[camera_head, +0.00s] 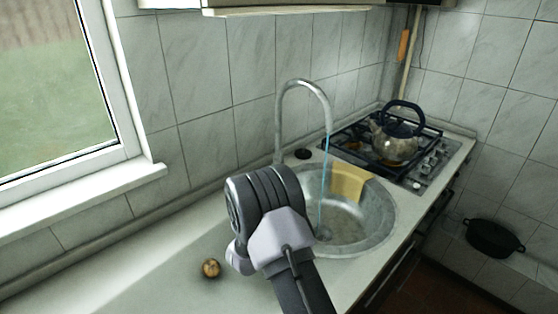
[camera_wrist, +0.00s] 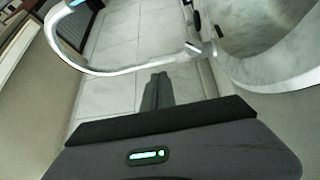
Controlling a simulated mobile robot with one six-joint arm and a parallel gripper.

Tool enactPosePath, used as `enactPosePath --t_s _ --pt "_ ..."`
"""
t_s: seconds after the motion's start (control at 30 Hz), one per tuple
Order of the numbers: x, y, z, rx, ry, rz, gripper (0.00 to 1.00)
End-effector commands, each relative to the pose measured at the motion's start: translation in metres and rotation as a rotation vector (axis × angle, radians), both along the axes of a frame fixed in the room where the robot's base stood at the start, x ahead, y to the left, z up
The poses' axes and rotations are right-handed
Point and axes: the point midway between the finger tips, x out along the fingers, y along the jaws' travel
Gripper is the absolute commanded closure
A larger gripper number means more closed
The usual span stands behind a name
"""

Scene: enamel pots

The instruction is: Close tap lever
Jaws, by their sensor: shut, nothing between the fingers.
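The tap (camera_head: 284,115) stands at the back of the round metal sink (camera_head: 380,215), its spout arching over the bowl. A thin bluish stream of water (camera_head: 326,175) runs from the spout into the sink. I cannot make out the tap lever in the head view; my arm covers the area around the tap's foot. In the wrist view my gripper (camera_wrist: 158,80) is shut and empty, its fingers pointing up the picture. A pale curved tube, which looks like the tap (camera_wrist: 110,70), passes beyond the fingertips. Whether the fingers touch anything is unclear.
A kettle (camera_head: 395,140) stands on the gas hob (camera_head: 352,150) to the right. A small brown round object (camera_head: 211,268) lies on the counter (camera_head: 130,270), left of my arm. A dark pot (camera_head: 492,237) is at far right.

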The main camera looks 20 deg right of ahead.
Motion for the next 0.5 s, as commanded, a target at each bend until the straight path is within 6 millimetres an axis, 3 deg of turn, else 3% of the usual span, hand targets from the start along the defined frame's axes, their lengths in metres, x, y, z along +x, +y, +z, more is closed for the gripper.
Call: enactPosePath --t_s 0.5 --pt "0.084 -0.063 0.010 0.003 -0.004 0.001 1.00"
